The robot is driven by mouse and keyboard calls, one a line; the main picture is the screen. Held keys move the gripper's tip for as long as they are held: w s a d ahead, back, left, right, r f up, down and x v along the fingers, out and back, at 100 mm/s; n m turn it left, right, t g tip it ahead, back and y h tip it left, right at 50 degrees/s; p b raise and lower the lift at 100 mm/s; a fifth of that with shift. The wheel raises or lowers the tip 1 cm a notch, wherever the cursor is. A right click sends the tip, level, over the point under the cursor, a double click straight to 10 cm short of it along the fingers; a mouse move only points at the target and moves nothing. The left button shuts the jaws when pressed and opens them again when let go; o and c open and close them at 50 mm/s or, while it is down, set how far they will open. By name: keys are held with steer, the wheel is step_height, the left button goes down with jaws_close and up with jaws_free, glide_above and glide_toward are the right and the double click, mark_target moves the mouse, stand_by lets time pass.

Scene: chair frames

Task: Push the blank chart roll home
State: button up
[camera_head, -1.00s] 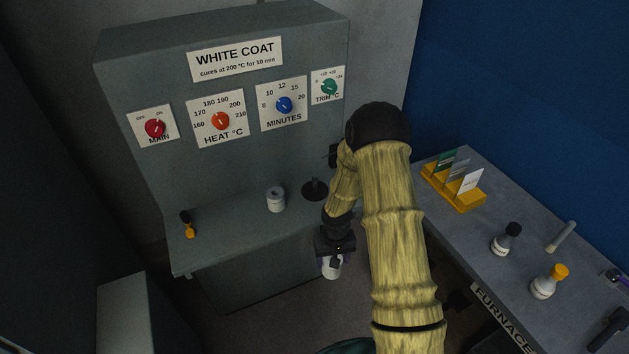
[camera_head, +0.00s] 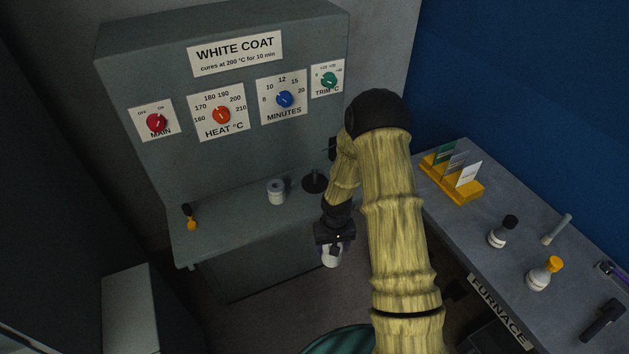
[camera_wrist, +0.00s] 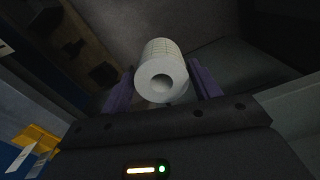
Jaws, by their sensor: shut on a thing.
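My gripper (camera_head: 334,246) is shut on a white chart roll (camera_wrist: 163,72). In the wrist view the roll lies between the two purple fingers, its round end with a central hole facing the camera and faint lines around its side. In the head view the held roll (camera_head: 331,258) hangs below my gripper, in front of the grey cabinet's shelf. A second white roll (camera_head: 276,191) stands upright on that shelf. A dark round spindle base with a short post (camera_head: 314,183) is on the shelf to its right, empty.
The cabinet panel carries several dials, including a red one (camera_head: 157,123). A small orange and black item (camera_head: 190,217) sits at the shelf's left end. On the right, the furnace bench (camera_head: 520,232) holds bottles and a yellow card rack (camera_head: 456,188). The shelf's middle-left is clear.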

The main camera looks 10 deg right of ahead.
step_height(320, 180, down, 8)
steer(key=b, duration=0.8)
steer(key=shift+f, duration=0.1)
steer(key=shift+w, duration=0.1)
